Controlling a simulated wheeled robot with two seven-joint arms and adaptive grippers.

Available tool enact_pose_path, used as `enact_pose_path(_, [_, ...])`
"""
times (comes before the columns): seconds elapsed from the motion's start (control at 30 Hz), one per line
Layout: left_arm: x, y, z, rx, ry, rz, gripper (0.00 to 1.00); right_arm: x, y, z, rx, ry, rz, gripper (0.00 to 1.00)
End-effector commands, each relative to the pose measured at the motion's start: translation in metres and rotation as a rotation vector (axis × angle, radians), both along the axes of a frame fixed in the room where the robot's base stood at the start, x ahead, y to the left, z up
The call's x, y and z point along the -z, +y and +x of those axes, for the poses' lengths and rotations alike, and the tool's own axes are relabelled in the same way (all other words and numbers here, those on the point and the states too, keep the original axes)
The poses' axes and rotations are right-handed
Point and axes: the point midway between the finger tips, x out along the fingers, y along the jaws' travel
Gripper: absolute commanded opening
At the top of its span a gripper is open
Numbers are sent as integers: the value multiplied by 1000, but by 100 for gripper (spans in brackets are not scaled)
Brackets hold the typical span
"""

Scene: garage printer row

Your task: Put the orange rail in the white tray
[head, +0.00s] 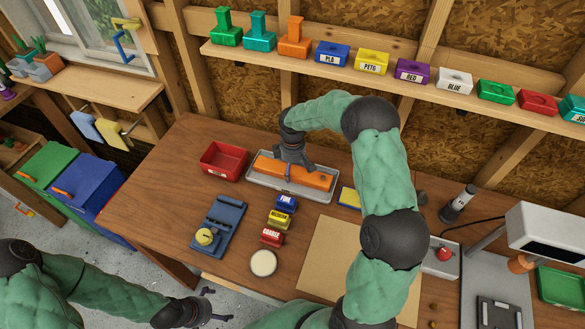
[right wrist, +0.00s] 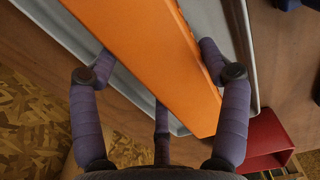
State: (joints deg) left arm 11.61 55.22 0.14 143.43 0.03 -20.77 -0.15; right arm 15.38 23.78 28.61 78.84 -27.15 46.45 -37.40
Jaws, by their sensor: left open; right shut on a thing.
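The orange rail (head: 305,177) lies lengthwise within the outline of the white tray (head: 262,185) on the wooden table in the head view. My right gripper (head: 292,162) reaches down over the tray and is shut on the rail. In the right wrist view the orange rail (right wrist: 160,50) runs between the fingers of my right gripper (right wrist: 155,60), with the pale tray (right wrist: 62,30) beneath and around it. I cannot tell whether the rail touches the tray floor. My left gripper (head: 208,307) is open and empty, low in front of the table.
A red bin (head: 224,160) stands close left of the tray. Blue, yellow and red labelled blocks (head: 279,218), a blue device (head: 219,226) and a round white disc (head: 263,263) lie nearer. A brown board (head: 335,255) lies at centre right. A loaded shelf (head: 390,73) runs above the back.

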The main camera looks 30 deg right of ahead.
Motion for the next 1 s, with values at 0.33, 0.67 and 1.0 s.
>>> enact_pose_path(0.33, [2, 0, 0, 0, 0, 0, 100, 3, 0, 0, 0, 1, 1, 100])
enact_pose_path(0.67, [1, 0, 0, 0, 0, 0, 100, 1, 0, 0, 0, 1, 1, 100])
enact_pose_path(1.0, [-6, 0, 0, 0, 0, 0, 100, -44, 0, 1, 0, -3, 0, 100])
